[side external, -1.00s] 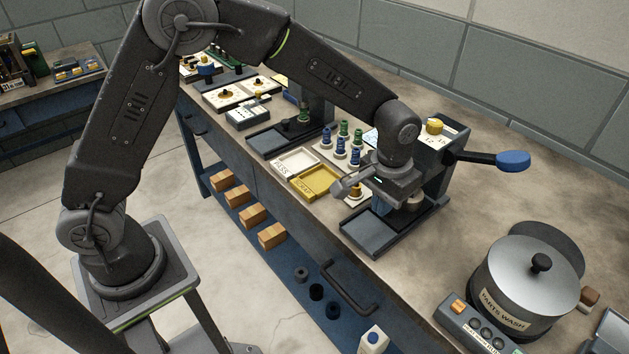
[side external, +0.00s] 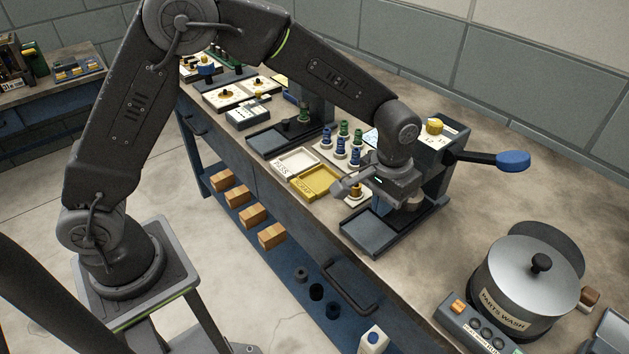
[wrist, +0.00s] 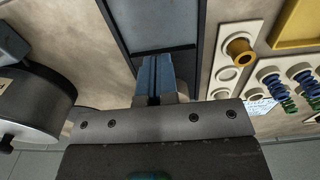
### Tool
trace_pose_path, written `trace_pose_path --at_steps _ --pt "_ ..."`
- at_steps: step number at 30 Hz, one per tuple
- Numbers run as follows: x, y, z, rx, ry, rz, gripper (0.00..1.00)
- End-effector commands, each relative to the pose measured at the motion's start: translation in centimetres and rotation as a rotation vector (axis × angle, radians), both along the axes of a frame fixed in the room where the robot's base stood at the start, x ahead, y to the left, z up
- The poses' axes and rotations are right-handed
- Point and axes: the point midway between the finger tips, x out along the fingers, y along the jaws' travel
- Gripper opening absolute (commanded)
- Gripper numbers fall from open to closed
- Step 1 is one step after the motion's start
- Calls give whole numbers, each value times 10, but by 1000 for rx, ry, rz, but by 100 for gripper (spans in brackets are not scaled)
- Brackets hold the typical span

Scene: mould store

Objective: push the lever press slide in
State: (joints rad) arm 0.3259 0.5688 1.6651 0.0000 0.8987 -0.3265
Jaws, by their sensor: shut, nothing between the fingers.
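The lever press (side external: 436,160) stands on the bench, with a dark lever ending in a blue knob (side external: 512,160) that sticks out to the right. Its slide (side external: 368,237), a flat grey plate in a dark low frame, reaches out in front of the press. The slide's plate also shows in the wrist view (wrist: 150,25). My gripper (side external: 381,207) is over the slide's frame, close in front of the press. Its blue fingers are together and empty in the wrist view (wrist: 155,75). My wrist hides part of the press, and I cannot tell whether the fingertips touch the slide.
A yellow tray (side external: 331,190) and a pale tray (side external: 283,166) lie left of the slide. A rack of blue and green spring pieces (side external: 342,140) stands behind them. A round parts washer (side external: 490,290) stands to the right. Bare bench lies between it and the press.

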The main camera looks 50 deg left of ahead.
Motion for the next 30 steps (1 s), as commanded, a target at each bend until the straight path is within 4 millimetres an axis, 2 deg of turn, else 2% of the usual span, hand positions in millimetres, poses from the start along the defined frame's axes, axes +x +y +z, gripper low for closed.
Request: trace_pose_path --at_steps 1,9,14,30 --pt "-4 0 -8 6 20 -5 0" --pt "6 0 -9 6 21 -6 0" --pt "5 0 -7 6 21 -6 0" --pt "-17 0 15 4 12 -3 0"
